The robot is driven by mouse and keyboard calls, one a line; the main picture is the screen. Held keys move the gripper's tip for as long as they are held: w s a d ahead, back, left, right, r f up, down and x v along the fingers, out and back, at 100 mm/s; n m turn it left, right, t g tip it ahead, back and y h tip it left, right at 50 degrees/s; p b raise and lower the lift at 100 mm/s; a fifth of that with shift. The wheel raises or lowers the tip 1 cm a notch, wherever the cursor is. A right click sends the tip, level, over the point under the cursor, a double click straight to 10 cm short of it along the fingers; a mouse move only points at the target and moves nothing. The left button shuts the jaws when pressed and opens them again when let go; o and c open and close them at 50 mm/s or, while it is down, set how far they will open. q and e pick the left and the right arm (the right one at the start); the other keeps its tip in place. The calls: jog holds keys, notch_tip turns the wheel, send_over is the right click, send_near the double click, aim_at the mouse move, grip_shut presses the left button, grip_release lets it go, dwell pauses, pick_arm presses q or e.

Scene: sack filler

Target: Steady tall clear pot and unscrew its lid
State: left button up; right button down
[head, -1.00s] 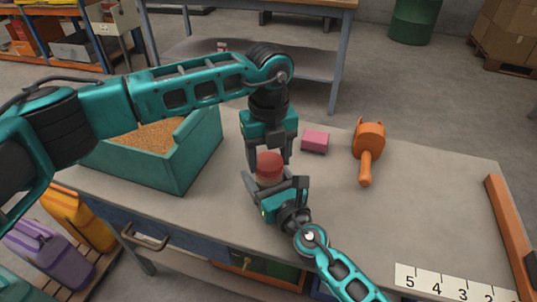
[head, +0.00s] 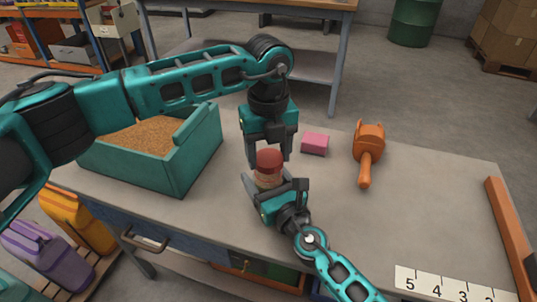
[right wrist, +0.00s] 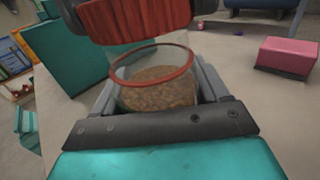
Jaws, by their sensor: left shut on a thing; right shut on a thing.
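The tall clear pot (head: 268,181) stands on the bench with brown grainy contents. In the right wrist view the pot (right wrist: 157,92) shows an open mouth with a reddish ring at its rim. My right gripper (head: 262,186) is shut around the pot from the front, one finger on each side. The red lid (head: 269,160) is in my left gripper (head: 268,157), which comes down from above and is shut on it. In the right wrist view the lid (right wrist: 135,18) hangs above the rim, apart from it and slightly tilted.
A teal bin (head: 180,172) of grain stands left of the pot. A pink block (head: 315,143) and an orange scoop (head: 369,150) lie to the right. A numbered strip (head: 450,285) lies at the front right. The bench between scoop and strip is clear.

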aim_at(268, 157)
pick_arm(q)
jog(key=shift+r, duration=0.3)
jog(key=shift+r, duration=2.05)
pick_arm(e)
grip_release()
jog(key=shift+s, duration=0.1)
